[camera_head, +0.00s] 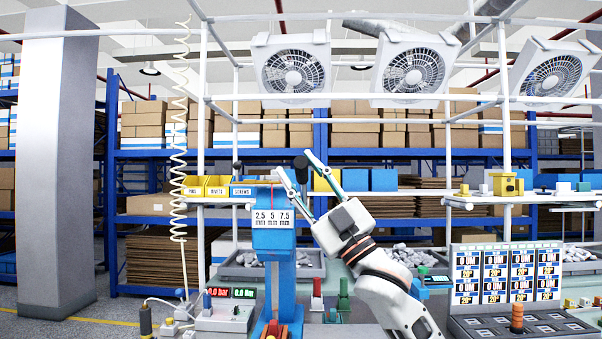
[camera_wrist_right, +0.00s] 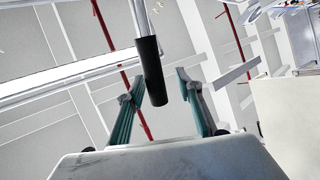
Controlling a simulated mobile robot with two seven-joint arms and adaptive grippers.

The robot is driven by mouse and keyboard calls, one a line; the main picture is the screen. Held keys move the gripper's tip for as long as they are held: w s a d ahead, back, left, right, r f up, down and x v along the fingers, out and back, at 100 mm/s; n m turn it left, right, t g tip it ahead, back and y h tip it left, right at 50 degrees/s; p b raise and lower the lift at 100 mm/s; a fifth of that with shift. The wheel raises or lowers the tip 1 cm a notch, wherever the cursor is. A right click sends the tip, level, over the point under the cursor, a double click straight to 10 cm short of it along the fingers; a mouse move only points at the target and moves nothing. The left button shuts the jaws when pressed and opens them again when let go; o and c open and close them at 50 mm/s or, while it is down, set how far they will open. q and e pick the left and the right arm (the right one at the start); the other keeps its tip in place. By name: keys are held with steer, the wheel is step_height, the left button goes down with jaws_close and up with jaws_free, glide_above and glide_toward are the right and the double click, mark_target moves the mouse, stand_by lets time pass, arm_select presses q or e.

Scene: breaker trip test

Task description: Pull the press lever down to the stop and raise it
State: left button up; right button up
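The blue press (camera_head: 274,240) stands left of centre in the head view, with a "2.5 5 7.5 mm" scale on its head. Its lever has a black grip (camera_head: 301,167), raised above the press head; the rod is mostly hidden in this view. In the wrist view the black grip (camera_wrist_right: 152,72) hangs from a thin metal rod. My right gripper (camera_head: 293,162) is open at the lever, pointing up and left. In the wrist view its green fingers (camera_wrist_right: 158,90) lie either side of the grip's end, with gaps showing on both sides. My left gripper is out of view.
Yellow and blue bins (camera_head: 207,187) stand on a rail behind the press. A red and green display box (camera_head: 226,314) is at its left, and a coiled hose (camera_head: 180,150) hangs nearby. A label panel (camera_head: 506,272) stands at the right. Fans (camera_head: 293,70) hang overhead.

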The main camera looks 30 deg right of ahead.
steer(key=v, duration=1.2)
stand_by(0.5)
